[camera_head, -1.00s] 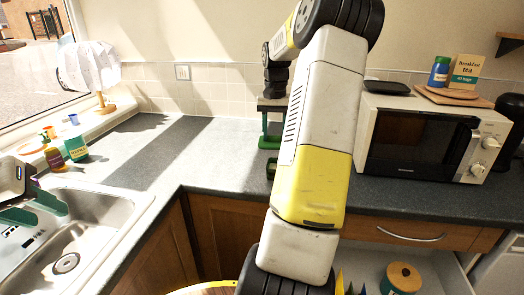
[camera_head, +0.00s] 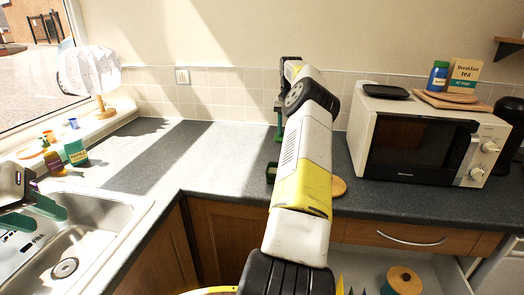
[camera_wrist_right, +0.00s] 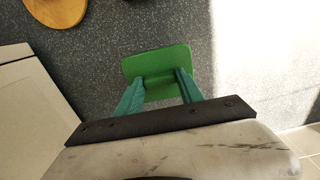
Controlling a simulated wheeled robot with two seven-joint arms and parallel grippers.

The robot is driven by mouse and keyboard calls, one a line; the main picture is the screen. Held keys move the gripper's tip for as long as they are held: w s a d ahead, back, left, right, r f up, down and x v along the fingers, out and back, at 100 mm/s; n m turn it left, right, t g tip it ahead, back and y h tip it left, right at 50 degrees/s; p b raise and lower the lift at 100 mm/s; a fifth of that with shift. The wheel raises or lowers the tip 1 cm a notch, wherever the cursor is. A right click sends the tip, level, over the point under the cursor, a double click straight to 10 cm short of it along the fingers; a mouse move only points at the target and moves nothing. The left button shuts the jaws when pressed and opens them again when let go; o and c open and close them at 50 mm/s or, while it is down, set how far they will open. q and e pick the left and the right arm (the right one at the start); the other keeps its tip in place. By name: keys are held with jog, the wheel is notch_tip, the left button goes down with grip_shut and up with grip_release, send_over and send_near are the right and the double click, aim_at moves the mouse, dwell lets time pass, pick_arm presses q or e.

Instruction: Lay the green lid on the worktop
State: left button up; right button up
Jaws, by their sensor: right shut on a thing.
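The green lid (camera_wrist_right: 158,68) is between the teal fingers of my right gripper (camera_wrist_right: 160,82) in the right wrist view, over the grey speckled worktop (camera_wrist_right: 205,30). I cannot tell whether the lid touches the worktop. In the head view, the right gripper's green fingers (camera_head: 279,127) point down near the back wall. My own arm hides most of the lid there. My left gripper (camera_head: 42,217) has its fingers apart, empty, over the sink at the left.
A small dark green object (camera_head: 271,172) and a round wooden piece (camera_head: 338,187) lie on the worktop (camera_head: 225,160). A white microwave (camera_head: 365,125) stands to the right, the sink (camera_head: 95,225) left. An open drawer (camera_head: 360,262) is in front. Sunlit worktop left of the gripper is clear.

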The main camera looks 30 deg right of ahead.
notch_tip(320, 180, down, 8)
jog(key=shift+r, duration=0.1)
dwell(0.4)
jog(key=o, duration=1.3)
